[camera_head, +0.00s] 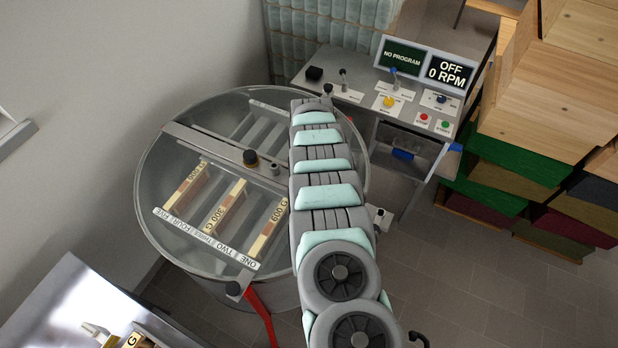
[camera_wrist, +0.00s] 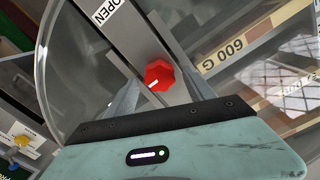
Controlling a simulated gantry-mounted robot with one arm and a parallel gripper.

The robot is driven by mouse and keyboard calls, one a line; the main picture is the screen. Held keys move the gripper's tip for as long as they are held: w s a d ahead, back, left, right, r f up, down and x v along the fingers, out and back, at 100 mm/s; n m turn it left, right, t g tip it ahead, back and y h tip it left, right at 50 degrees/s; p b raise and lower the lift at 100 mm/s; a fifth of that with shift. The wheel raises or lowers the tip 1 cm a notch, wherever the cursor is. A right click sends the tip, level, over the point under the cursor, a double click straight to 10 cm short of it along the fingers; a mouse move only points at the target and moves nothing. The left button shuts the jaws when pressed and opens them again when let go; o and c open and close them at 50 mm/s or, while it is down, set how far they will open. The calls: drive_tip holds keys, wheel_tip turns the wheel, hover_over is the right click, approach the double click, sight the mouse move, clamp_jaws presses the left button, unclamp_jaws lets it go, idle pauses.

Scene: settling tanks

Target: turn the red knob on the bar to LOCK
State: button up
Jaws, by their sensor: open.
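The red knob (camera_wrist: 160,75) sits on a grey metal bar (camera_wrist: 128,38) in the wrist view. A short white mark on the knob points to its lower left in that picture. An OPEN label (camera_wrist: 104,12) lies on the bar up and left of the knob. No LOCK label shows. My gripper (camera_wrist: 160,84) is open, with one grey finger on each side of the knob; I cannot tell whether either touches it. In the head view the bar (camera_head: 205,142) crosses the round drum, and my arm hides the knob and the gripper.
The clear-topped drum (camera_head: 150,215) holds wooden frames (camera_head: 228,207) marked in grams. A control panel (camera_head: 365,90) behind reads NO PROGRAM and OFF 0 RPM. Stacked wooden boxes (camera_head: 545,85) stand at the right. A steel table (camera_head: 75,310) is at front left.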

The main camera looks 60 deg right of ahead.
wheel_tip(320, 180, up, 11)
drive_tip(key=b, duration=0.1)
drive_tip(key=shift+f, duration=0.15)
idle(0.3)
drive_tip(key=shift+w, duration=0.1)
idle(0.5)
